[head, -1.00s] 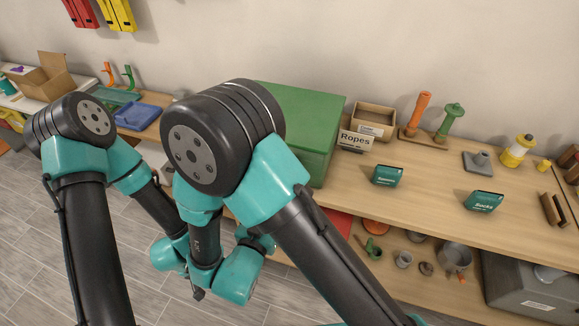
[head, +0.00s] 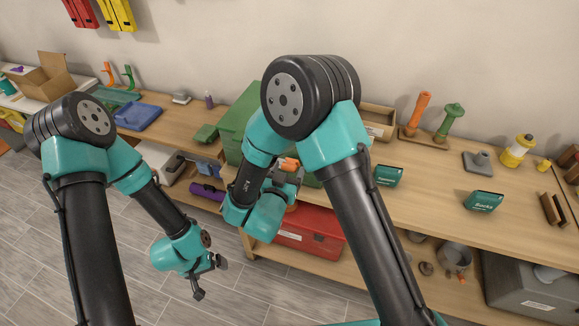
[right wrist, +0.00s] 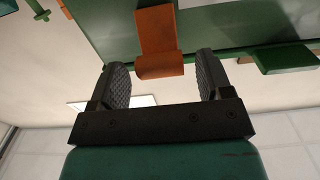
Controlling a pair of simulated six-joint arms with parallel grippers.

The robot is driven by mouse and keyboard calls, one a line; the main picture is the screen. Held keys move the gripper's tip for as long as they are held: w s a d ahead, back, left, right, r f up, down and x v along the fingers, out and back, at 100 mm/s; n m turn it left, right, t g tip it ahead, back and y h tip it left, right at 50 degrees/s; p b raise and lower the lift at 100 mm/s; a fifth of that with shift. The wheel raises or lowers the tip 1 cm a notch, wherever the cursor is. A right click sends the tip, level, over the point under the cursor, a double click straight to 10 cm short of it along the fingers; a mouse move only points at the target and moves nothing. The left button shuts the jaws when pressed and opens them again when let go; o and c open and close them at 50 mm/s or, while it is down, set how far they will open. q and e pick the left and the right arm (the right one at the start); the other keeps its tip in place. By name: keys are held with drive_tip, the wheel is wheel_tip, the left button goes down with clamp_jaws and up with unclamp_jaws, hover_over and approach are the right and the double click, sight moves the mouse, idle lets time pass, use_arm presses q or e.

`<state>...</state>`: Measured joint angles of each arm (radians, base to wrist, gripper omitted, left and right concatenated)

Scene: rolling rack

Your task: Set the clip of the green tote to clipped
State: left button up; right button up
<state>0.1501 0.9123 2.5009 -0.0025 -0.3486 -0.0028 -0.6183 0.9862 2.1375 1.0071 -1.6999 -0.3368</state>
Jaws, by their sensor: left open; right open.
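The green tote (head: 237,120) stands on the upper shelf, largely hidden behind my right arm in the head view. Its orange clip (right wrist: 156,30) hangs from the tote's edge (right wrist: 230,20) in the right wrist view. An orange patch (head: 289,163) also shows in the head view, by my right gripper. My right gripper (right wrist: 161,72) is open, with one finger on each side of the clip's lower end. I cannot tell whether the fingers touch it. My left gripper (head: 209,278) is open and empty over the floor, left of the rack.
A red box (head: 310,240) sits on the lower shelf below. A blue tray (head: 138,117) lies at left. Floor is clear in front.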

sight(291, 160)
drive_tip(key=shift+x, duration=0.85)
drive_tip(key=shift+c, duration=0.2)
drive_tip(key=c, duration=1.2)
drive_tip(key=shift+c, duration=0.2)
drive_tip(key=shift+w, duration=0.1)
drive_tip(key=shift+w+d+r+g+y, duration=0.15)
drive_tip(key=shift+r+g+y, duration=0.15)
drive_tip(key=shift+g, duration=0.2)
drive_tip(key=shift+w+d+r+g+y, duration=0.1)
drive_tip(key=shift+w+r+g+y, duration=0.15)
drive_tip(key=shift+g, duration=0.45)
drive_tip(key=shift+w+d+r+g+y, duration=0.1)
drive_tip(key=shift+w+r+g+y, duration=0.2)
drive_tip(key=shift+g, duration=0.4)
drive_tip(key=shift+s, duration=0.1)
